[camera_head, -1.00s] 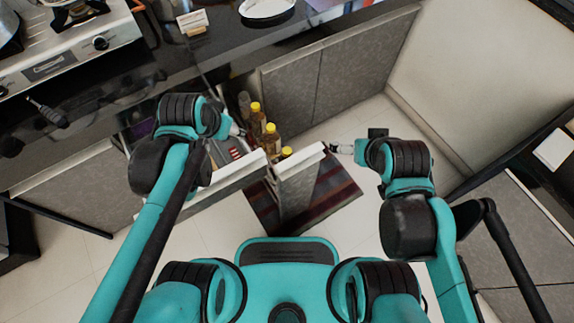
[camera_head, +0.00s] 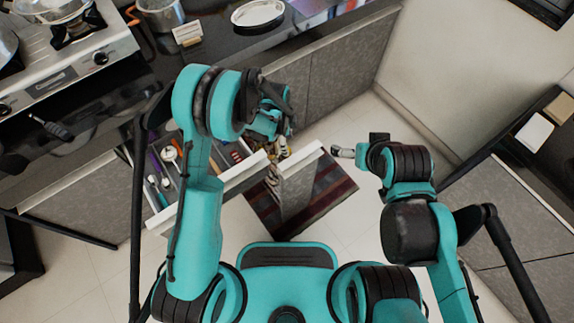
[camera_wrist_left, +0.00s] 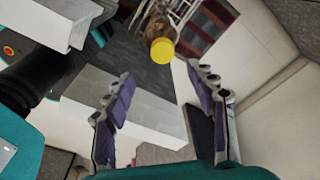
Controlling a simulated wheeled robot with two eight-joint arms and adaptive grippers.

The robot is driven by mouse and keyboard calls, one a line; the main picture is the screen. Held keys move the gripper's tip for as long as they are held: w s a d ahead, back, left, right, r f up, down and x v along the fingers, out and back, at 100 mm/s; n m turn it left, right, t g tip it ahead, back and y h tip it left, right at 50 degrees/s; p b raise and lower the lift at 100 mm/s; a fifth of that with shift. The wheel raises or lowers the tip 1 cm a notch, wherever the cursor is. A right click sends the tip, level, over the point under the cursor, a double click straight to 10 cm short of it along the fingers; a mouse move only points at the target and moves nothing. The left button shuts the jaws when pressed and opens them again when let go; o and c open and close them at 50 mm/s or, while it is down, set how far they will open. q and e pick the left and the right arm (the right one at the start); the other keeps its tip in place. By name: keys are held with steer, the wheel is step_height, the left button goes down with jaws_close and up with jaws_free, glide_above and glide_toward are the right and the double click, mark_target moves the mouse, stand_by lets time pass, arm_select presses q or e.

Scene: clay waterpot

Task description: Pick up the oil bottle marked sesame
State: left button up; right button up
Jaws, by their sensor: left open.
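A bottle with a yellow cap (camera_wrist_left: 162,51) shows in the left wrist view, just beyond and between my left fingertips. Its body is mostly foreshortened behind the cap, and I can read no label, so I cannot tell whether it is the sesame one. My left gripper (camera_wrist_left: 160,82) is open and empty, with its purple-padded fingers apart. In the head view my left gripper (camera_head: 275,137) is over the narrow pull-out and hides most of the bottles there. My right gripper (camera_head: 342,151) is to the right of the pull-out, clear of it; its finger gap is unclear.
The narrow pull-out's white front (camera_head: 303,159) stands right of an open drawer (camera_head: 236,178) holding utensils. A striped rug (camera_head: 330,196) lies on the floor below. The stove (camera_head: 75,62) and counter with a white plate (camera_head: 258,13) are behind. Floor to the right is open.

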arm_select(q)
step_height(320, 180, down, 3)
steer(key=shift+d+f+b, duration=0.1)
steer(key=shift+d+b, duration=0.05)
steer(key=shift+b, duration=0.45)
steer(key=f+b, duration=0.2)
steer(key=f, duration=0.3)
steer(key=shift+w+f+b, duration=0.1)
steer(key=shift+w+b, duration=0.2)
steer(key=shift+b, duration=0.1)
steer(key=shift+a, duration=0.2)
steer(key=shift+c, duration=0.3)
jaws_close()
